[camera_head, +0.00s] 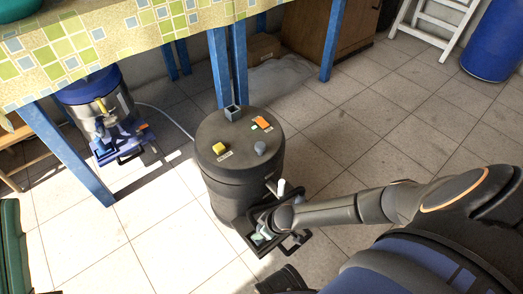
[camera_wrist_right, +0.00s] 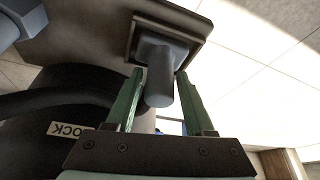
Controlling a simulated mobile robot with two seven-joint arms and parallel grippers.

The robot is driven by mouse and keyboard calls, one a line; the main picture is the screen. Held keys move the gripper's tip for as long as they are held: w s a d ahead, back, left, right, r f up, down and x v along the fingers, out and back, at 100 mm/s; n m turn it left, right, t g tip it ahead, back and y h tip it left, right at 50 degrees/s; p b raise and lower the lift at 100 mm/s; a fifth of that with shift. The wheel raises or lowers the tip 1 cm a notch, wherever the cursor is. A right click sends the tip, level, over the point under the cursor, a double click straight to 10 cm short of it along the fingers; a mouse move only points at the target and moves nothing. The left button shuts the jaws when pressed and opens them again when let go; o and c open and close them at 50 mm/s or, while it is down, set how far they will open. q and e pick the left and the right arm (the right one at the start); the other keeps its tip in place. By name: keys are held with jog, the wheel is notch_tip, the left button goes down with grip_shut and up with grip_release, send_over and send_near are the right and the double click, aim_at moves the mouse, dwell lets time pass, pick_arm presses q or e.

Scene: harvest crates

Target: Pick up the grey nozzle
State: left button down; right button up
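In the right wrist view the grey nozzle (camera_wrist_right: 158,82) is a short, tapering cylinder joined to a square dark-rimmed mount. My right gripper (camera_wrist_right: 160,76) has its two green fingers on either side of the nozzle. A narrow gap seems to show beside each fingertip, so the fingers are around it and not clearly gripping. In the head view my right gripper (camera_head: 263,236) is low at the front of a dark barrel (camera_head: 232,180); the arm and a black frame partly hide it. I cannot pick out the nozzle clearly there. My left gripper is not in view.
The barrel's lid carries a yellow block (camera_head: 219,148), an orange piece (camera_head: 261,122), a grey knob (camera_head: 260,148) and a square grey piece (camera_head: 232,112). A cloth-covered table (camera_head: 100,45) with blue legs stands behind left. Tiled floor is open at right.

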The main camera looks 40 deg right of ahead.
grip_shut()
dwell(0.3)
jog(key=shift+r, duration=0.1)
